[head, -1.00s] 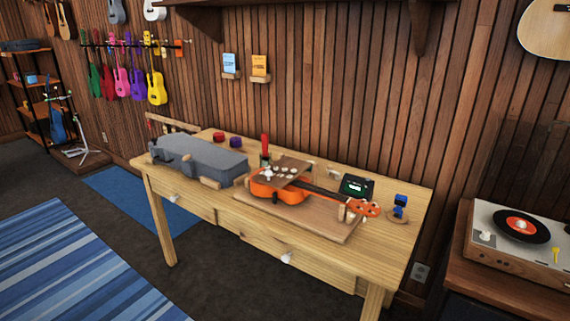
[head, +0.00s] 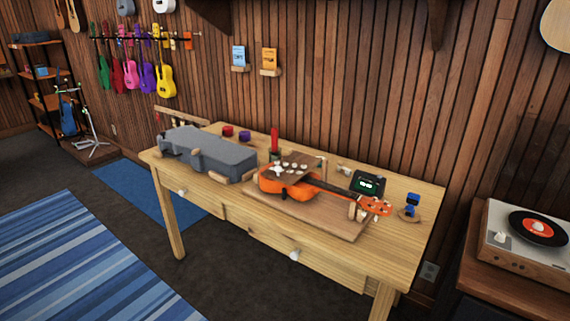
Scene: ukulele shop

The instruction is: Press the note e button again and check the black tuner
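The black tuner (head: 368,184) stands on the wooden table, behind the headstock end of an orange ukulele (head: 290,187). Its small screen is lit with a green and white display, too small to read. A brown board (head: 279,176) with several pale round buttons sits at the ukulele's body. I cannot tell which button is note e, as no labels are legible. My gripper is not in view.
The ukulele lies on a flat wooden board (head: 335,228). A grey case (head: 207,150) takes up the table's left side. A blue clip-like item (head: 411,204) stands at the right. A record player (head: 529,240) is farther right. The floor before the table is clear.

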